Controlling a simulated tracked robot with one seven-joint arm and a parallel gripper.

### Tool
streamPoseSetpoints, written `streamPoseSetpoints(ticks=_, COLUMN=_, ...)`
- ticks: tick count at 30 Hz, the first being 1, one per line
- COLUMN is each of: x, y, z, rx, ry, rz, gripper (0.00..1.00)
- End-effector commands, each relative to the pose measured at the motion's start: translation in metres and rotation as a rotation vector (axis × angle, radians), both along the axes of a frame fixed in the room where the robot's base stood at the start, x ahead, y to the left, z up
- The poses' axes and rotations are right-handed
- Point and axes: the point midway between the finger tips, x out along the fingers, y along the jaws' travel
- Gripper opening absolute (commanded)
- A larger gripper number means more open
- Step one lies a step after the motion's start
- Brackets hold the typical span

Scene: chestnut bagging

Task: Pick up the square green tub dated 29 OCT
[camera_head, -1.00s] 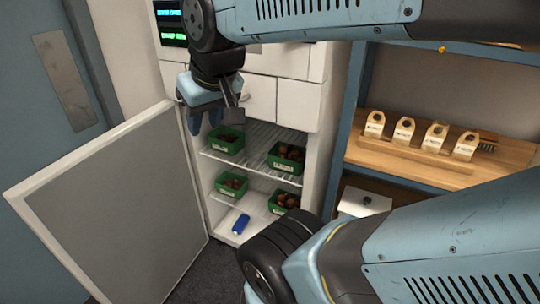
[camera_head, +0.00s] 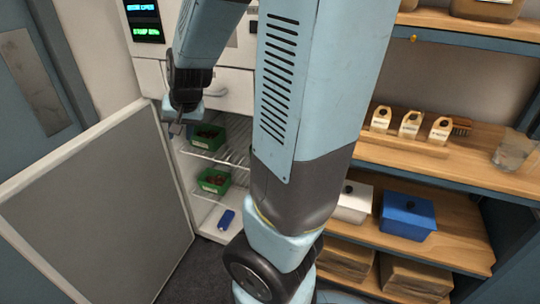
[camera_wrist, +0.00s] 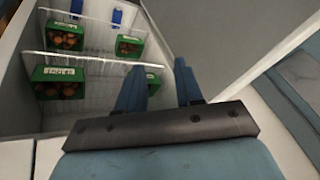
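Several green tubs with brown chestnuts and pale labels sit on two wire shelves of the open cabinet. In the head view I see one tub on the upper shelf (camera_head: 208,143) and one on the lower shelf (camera_head: 213,182); my arm hides the cabinet's right side. The wrist view shows a tub at left (camera_wrist: 58,86), one beyond it (camera_wrist: 65,38), one at centre (camera_wrist: 129,46), and one partly behind my finger (camera_wrist: 154,83). The label dates are too small to read. My gripper (camera_wrist: 160,66) is open and empty, near the upper-shelf tubs.
The cabinet door (camera_head: 95,215) stands open at left. A blue object (camera_head: 226,219) lies on the cabinet floor.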

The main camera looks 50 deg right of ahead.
Motion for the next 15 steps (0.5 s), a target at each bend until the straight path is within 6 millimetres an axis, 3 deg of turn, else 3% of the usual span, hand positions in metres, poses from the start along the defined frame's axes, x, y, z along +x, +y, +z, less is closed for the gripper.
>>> streamPoseSetpoints(ticks=6, x=0.028, y=-0.031, z=-0.055, rx=-0.018, ry=0.023, rz=-0.171, gripper=0.36)
streamPoseSetpoints(ticks=15, x=0.048, y=-0.086, z=-0.12, rx=-0.121, ry=0.017, rz=-0.399, gripper=0.36)
